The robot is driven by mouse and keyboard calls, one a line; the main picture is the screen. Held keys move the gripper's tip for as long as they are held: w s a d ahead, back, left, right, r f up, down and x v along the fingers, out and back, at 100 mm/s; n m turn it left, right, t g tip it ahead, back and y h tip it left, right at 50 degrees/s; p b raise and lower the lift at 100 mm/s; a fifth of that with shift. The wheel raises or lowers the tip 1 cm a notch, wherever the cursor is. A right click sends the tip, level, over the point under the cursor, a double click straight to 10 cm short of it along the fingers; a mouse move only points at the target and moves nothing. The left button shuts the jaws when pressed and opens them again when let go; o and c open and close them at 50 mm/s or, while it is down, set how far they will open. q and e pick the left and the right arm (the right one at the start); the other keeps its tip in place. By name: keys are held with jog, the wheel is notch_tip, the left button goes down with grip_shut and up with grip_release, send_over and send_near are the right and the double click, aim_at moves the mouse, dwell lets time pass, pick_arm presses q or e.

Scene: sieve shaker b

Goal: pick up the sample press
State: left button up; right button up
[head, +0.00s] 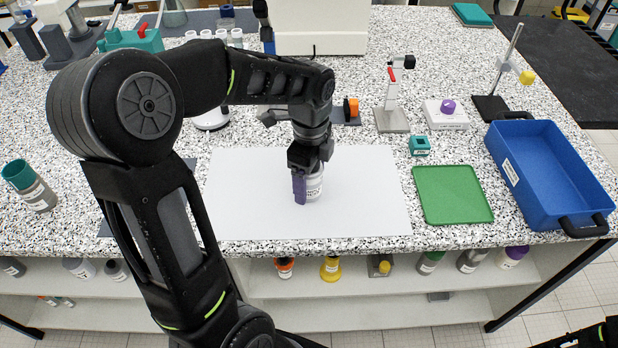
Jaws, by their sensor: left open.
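A small grey stand (393,112) with an upright column, a red lever and a black head looks like a press; it stands right of centre, behind the white mat. I cannot read any label that confirms it as the sample press. My left gripper (309,178) points down over the white mat, left of and nearer than that stand, and apart from it. It is open, with its fingers at a small labelled jar (315,188) that stands on the mat. The gripper partly hides the jar; contact cannot be told. My right gripper is out of view.
The white mat (370,215) is otherwise clear. A green tray (452,195) and a blue bin (545,170) are to the right. A teal-capped jar (32,188) is far left.

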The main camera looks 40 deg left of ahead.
pick_arm(q)
jog(key=shift+c, duration=0.2)
grip_shut()
dwell(0.6)
